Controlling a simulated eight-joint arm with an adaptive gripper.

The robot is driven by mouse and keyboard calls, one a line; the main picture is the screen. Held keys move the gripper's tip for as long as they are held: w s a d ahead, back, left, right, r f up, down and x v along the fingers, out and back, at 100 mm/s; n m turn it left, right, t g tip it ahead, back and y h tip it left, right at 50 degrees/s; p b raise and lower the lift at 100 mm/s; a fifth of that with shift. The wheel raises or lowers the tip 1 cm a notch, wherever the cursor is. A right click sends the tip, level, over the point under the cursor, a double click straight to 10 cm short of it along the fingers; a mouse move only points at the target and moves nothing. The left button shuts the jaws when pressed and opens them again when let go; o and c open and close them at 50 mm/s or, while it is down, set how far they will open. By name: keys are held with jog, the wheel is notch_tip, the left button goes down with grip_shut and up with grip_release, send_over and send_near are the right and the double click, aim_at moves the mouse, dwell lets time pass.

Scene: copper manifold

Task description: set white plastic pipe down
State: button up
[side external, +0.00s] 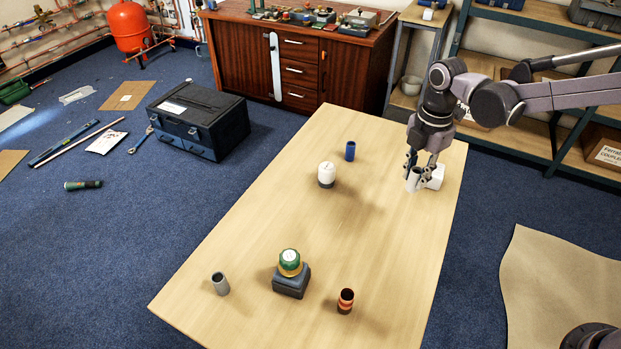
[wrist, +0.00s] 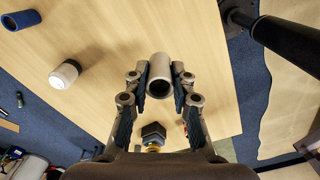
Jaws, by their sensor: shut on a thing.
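The white plastic pipe (side external: 413,180) is a short, pale open tube. It stands roughly upright between my fingertips at the far right of the wooden table. My gripper (side external: 419,168) points down and is shut on it. In the wrist view, the pipe (wrist: 159,76) sits between the two finger pads of my gripper (wrist: 160,85), with its open end facing the camera. The pipe's lower end is close to the tabletop; I cannot tell if it touches.
A white block-like thing (side external: 436,177) is just right of my gripper. A blue cylinder (side external: 350,151) and white bottle (side external: 326,175) stand to the left. The table's middle (side external: 350,235) is clear.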

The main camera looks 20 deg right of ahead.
jog(key=s+d+n, duration=0.1)
jog(key=s+d, duration=0.6)
jog(key=a+f, duration=0.2)
jog(key=a, duration=0.1)
jog(key=w+a+f, duration=0.1)
jog(key=a+f, duration=0.2)
jog(key=a, duration=0.1)
jog(key=w+a+f, duration=0.1)
jog(key=a+f, duration=0.1)
jog(key=a, duration=0.2)
jog(key=shift+w+a+f, duration=0.15)
jog(key=shift+a, duration=0.1)
jog(key=shift+f, duration=2.05)
jog(key=shift+f, duration=0.15)
jog(key=o, duration=0.9)
